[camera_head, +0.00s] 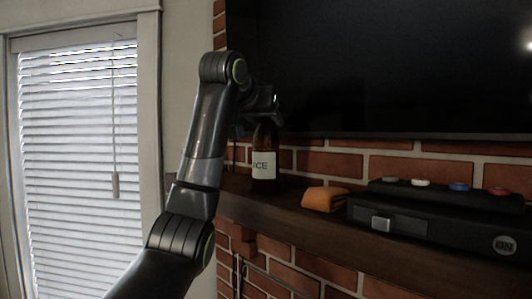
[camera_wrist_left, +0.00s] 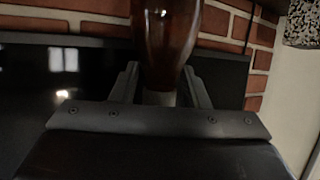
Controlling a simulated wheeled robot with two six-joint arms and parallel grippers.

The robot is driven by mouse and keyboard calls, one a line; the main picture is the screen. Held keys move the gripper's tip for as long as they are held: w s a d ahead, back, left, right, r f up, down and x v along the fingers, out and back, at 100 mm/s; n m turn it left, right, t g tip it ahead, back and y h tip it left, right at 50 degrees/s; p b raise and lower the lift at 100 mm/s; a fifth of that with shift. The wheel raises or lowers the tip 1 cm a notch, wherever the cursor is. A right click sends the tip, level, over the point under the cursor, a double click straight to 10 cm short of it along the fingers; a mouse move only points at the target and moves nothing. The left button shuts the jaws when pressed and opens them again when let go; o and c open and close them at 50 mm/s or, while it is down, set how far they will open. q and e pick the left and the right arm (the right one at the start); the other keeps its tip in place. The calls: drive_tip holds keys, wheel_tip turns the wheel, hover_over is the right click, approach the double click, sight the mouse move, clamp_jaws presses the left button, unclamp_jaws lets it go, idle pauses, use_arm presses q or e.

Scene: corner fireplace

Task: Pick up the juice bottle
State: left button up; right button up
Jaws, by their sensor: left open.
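The juice bottle (camera_head: 264,168), brown with a white label reading "ICE" in the visible part, stands upright on the dark wooden mantel (camera_head: 300,222). Its upper part is partly hidden by my left arm and gripper in the head view. My left gripper (camera_head: 266,106) is at the top of the bottle. In the left wrist view the brown bottle (camera_wrist_left: 167,40) comes in from the top edge, and its narrow end lies between the two open fingers of my left gripper (camera_wrist_left: 163,88). Gaps show beside it; I cannot tell if either finger touches. My right gripper is not in view.
A folded orange cloth (camera_head: 324,199) lies right of the bottle. Further right is a black box (camera_head: 430,218) with several coloured buttons. A large dark screen (camera_head: 390,70) hangs on the brick wall just above the mantel. A window with blinds (camera_head: 80,150) is at left.

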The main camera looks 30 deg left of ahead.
use_arm(q)
drive_tip(key=shift+p+x, duration=0.35)
drive_tip(key=shift+x, duration=0.75)
drive_tip(key=shift+s+r, duration=0.1)
drive_tip(key=shift+c, duration=0.8)
clamp_jaws()
drive_tip(key=shift+r, duration=0.1)
